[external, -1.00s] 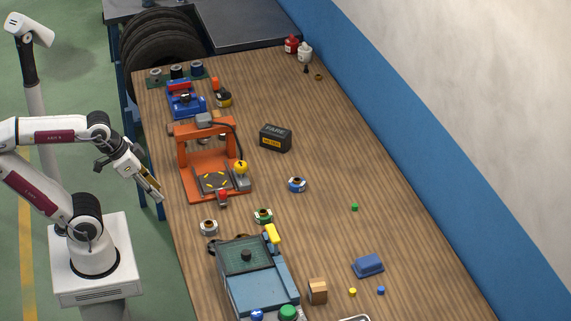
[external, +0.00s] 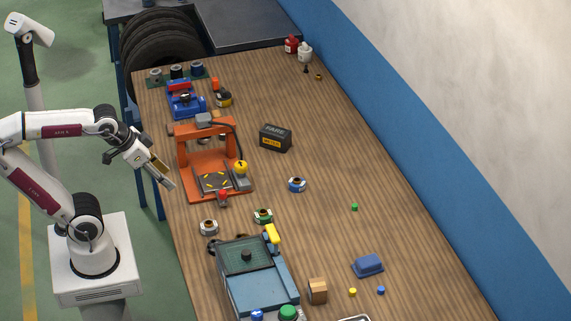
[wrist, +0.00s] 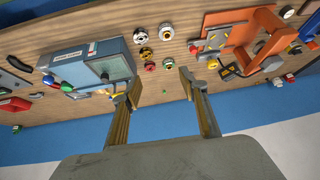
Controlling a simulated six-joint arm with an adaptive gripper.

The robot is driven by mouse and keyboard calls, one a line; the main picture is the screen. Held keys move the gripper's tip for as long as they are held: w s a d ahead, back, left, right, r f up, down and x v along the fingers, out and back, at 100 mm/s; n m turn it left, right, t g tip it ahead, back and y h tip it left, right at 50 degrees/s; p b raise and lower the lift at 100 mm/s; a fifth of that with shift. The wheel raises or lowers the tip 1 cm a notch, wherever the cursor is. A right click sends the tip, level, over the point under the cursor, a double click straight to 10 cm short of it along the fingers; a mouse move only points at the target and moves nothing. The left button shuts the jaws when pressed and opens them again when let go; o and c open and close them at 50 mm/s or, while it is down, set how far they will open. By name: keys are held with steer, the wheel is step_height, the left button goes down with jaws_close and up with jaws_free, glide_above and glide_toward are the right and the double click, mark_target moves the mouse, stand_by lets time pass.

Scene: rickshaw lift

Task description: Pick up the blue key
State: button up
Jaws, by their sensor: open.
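No key shape can be made out clearly. A tiny blue piece (external: 381,290) lies on the wooden table near the bottom right of the external view, beside a tiny yellow piece (external: 352,292). A larger blue block (external: 368,265) lies just above them; I cannot tell which blue thing is the key. My gripper (external: 168,184) is at the table's left edge, beside the orange frame and far left of these pieces. In the wrist view my gripper (wrist: 160,82) has its two fingers apart with nothing held between them.
The orange frame (external: 205,132) stands close right of my gripper. A blue-grey box machine (external: 262,288) stands at the lower middle. Several ring-shaped parts, such as the blue one (external: 297,185), lie between. A black fare box (external: 275,138) stands behind. The table's right middle is mostly clear.

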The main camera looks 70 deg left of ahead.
steer(key=w+a+r+n+t+y, duration=0.1)
steer(key=w+a+r+t+y, duration=0.1)
steer(key=w+a+r, duration=0.45)
steer(key=w+a+r+t+y, duration=0.15)
steer(key=w+a+r, duration=0.25)
steer(key=w+a, duration=0.55)
steer(key=w+a+r+n+t+y, duration=0.1)
steer(key=w+a+r+y, duration=0.1)
steer(key=w+a+r, duration=0.45)
steer(key=w+a+m+t, duration=0.1)
steer(key=w+a+t, duration=0.1)
steer(key=w+a, duration=0.6)
steer(key=w+a+m+t, duration=0.15)
steer(key=w+a, duration=0.35)
steer(key=a, duration=0.6)
steer(key=s+a+f+m+t+h, duration=0.1)
steer(key=s+a+f+m+h, duration=0.2)
steer(key=a+f, duration=1.25)
steer(key=s+a+f+h, duration=0.1)
steer(key=s+f+h, duration=0.1)
steer(key=s+f, duration=0.4)
steer(key=s+a+f+g+h, duration=0.1)
steer(key=s+f+h, duration=0.1)
steer(key=s+f, duration=0.4)
steer(key=s+a+f+g+h, duration=0.1)
steer(key=s+f, duration=0.5)
steer(key=f, duration=0.6)
steer(key=shift+s+a+h, duration=0.3)
steer(key=shift+a+h, duration=0.1)
steer(key=shift+h, duration=0.35)
